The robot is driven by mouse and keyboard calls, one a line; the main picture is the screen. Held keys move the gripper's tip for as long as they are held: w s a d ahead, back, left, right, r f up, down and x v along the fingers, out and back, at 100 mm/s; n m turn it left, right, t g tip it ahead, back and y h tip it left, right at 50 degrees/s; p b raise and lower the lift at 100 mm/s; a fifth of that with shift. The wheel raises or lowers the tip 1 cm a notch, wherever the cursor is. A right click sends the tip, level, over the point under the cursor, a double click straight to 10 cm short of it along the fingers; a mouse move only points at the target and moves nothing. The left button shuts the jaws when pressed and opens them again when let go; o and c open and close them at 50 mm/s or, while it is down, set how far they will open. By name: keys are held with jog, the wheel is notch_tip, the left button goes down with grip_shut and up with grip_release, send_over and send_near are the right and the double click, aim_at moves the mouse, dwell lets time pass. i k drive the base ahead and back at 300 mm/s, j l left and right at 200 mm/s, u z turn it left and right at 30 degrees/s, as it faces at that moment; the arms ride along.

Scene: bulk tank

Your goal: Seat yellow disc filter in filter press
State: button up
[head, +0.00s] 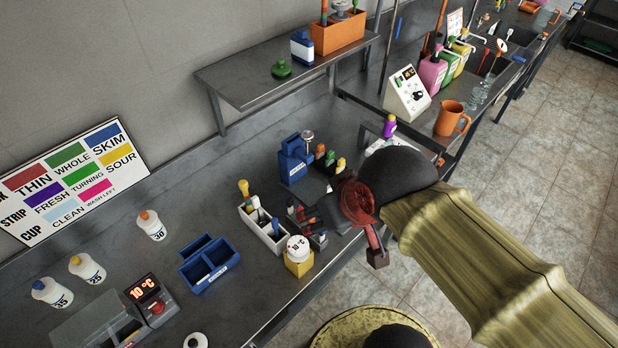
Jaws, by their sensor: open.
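My gripper (312,222) is a dark shape with reddish parts, low over the bench right of the middle. My wrist and arm partly cover it. Its fingers are hard to make out among small items, and nothing is seen held in it. I cannot pick out a yellow disc filter with certainty. A yellow block (299,266) with a round white top stands just left of and nearer than my gripper. I cannot tell which thing is the filter press. A blue stand (292,166) with a silver round part on top is behind my gripper.
A white caddy (254,232) and blue divided tray (205,276) stand left of my gripper. Small coloured-topped items (328,158) stand behind it. An orange jug (453,118) is right. Bare bench lies around the tray.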

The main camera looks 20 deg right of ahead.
aim_at(295, 178)
jog(key=i+l+u, duration=0.15)
jog(key=l+u, duration=0.2)
jog(key=i+l+u, duration=0.15)
jog(key=l+u, duration=0.25)
jog(key=l, duration=0.15)
jog(key=l+u, duration=0.35)
jog(key=l, duration=0.15)
